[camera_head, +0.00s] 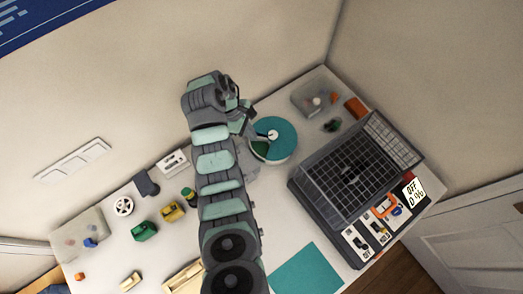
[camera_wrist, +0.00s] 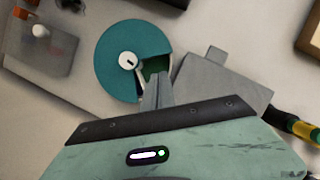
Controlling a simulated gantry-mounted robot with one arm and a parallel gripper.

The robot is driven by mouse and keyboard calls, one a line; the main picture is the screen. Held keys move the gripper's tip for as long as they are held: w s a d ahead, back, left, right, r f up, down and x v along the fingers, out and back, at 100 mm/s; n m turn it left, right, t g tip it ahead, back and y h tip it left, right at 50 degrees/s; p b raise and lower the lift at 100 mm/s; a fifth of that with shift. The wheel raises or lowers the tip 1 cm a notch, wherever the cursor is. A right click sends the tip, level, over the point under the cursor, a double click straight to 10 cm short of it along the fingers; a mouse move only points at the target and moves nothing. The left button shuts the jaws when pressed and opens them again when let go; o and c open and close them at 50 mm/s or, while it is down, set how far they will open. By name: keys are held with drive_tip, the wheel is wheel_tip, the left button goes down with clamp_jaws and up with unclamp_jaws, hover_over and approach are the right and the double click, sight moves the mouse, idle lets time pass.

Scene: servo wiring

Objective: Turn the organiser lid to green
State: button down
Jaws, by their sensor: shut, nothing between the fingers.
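The round organiser has a teal lid (camera_head: 277,132) with a white centre knob (camera_head: 273,135). It stands near the back middle of the table, and a wedge-shaped opening in the lid shows dark green (camera_head: 260,147). In the wrist view the teal lid (camera_wrist: 117,68) is left of centre. Its white knob (camera_wrist: 127,61) and green wedge (camera_wrist: 153,66) lie just ahead of my gripper. My gripper (camera_wrist: 154,82) is shut and empty, its fingertips over or beside the lid's lower right edge by the wedge. I cannot tell whether they touch it. In the head view my arm hides the fingertips.
A clear box (camera_head: 314,93) stands behind the organiser, with an orange block (camera_head: 356,107) beside it. A black gridded case (camera_head: 352,172) fills the right side. A teal mat (camera_head: 307,270) lies at the front. Toy vehicles, including a green one (camera_head: 144,231), are at left.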

sight(276, 135)
drive_tip(key=x, duration=0.9)
drive_tip(key=shift+s+d+f+p, duration=0.15)
drive_tip(key=shift+s+f+p, duration=0.1)
drive_tip(key=shift+f+p, duration=0.15)
drive_tip(key=shift+r, duration=0.1)
